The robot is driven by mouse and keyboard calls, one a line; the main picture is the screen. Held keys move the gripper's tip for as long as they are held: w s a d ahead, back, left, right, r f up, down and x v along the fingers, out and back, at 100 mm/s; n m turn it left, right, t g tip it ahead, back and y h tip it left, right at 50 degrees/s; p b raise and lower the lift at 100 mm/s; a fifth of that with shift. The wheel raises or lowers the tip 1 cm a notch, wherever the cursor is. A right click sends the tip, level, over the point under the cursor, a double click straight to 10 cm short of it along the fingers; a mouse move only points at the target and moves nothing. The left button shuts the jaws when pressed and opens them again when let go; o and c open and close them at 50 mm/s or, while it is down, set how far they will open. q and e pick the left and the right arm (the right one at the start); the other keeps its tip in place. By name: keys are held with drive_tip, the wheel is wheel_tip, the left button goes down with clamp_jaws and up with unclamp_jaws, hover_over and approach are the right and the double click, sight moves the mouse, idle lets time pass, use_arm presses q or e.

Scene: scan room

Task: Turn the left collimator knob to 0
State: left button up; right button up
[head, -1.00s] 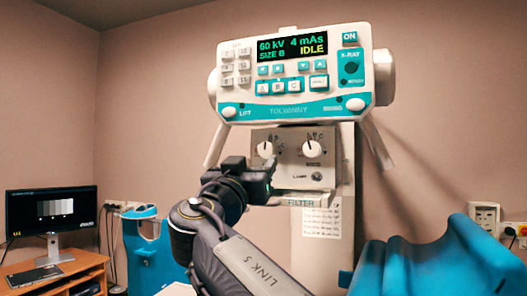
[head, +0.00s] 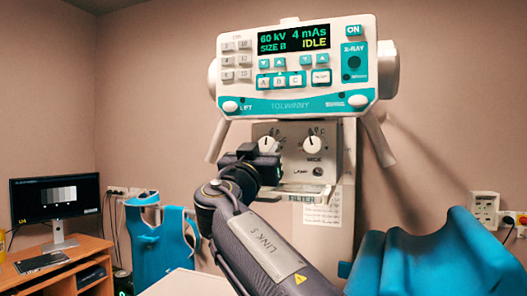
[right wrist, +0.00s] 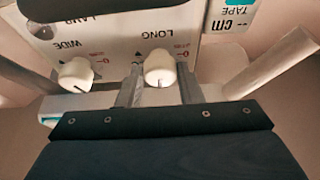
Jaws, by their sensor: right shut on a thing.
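The left collimator knob (head: 266,144) is white with a dark pointer line, on the grey collimator panel (head: 318,162) under the console. In the right wrist view the same knob, marked LONG (right wrist: 160,64), sits between the two fingers of my right gripper (right wrist: 160,88). The fingers are closed on its sides, and its pointer line faces the bottom of that view. In the head view the right gripper (head: 264,158) covers the knob's lower part. The zero mark's alignment is too small to tell. My left gripper is out of view.
The right knob (head: 312,144), marked WIDE in the right wrist view (right wrist: 75,75), is close beside the gripper. The console (head: 290,75) reads IDLE and overhangs the panel. A blue cradle (head: 435,255) stands at lower right, a desk with a monitor (head: 55,195) at left.

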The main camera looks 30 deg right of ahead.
drive_tip(key=shift+c, duration=0.3)
